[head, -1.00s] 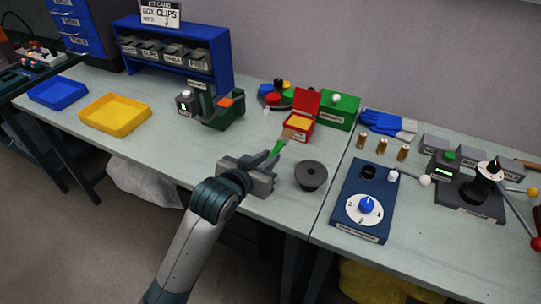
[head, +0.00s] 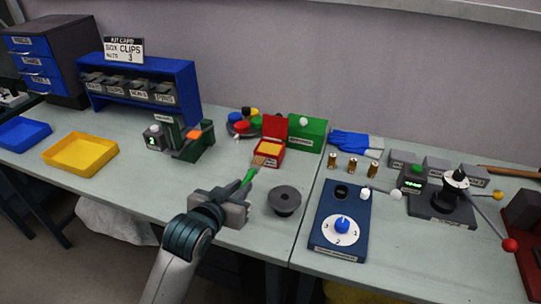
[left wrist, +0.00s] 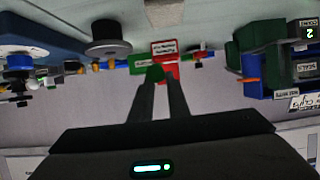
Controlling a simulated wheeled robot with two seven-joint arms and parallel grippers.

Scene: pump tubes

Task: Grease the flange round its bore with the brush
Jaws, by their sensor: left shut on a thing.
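My left gripper (head: 240,193) is shut on the green-handled brush (head: 249,177), above the bench. The brush points away from me, its tan bristles at the near edge of the open red box (head: 268,158) with yellow contents. I cannot tell whether they touch it. The dark grey round flange (head: 285,202), with its bore in the middle, sits on the bench to the right of the gripper. In the left wrist view the flange (left wrist: 107,42) is at upper left and the brush handle (left wrist: 155,74) is between the fingers. My right gripper is out of view.
A dark green fixture (head: 190,145) and a yellow tray (head: 80,168) are left. Bench around the flange is clear.

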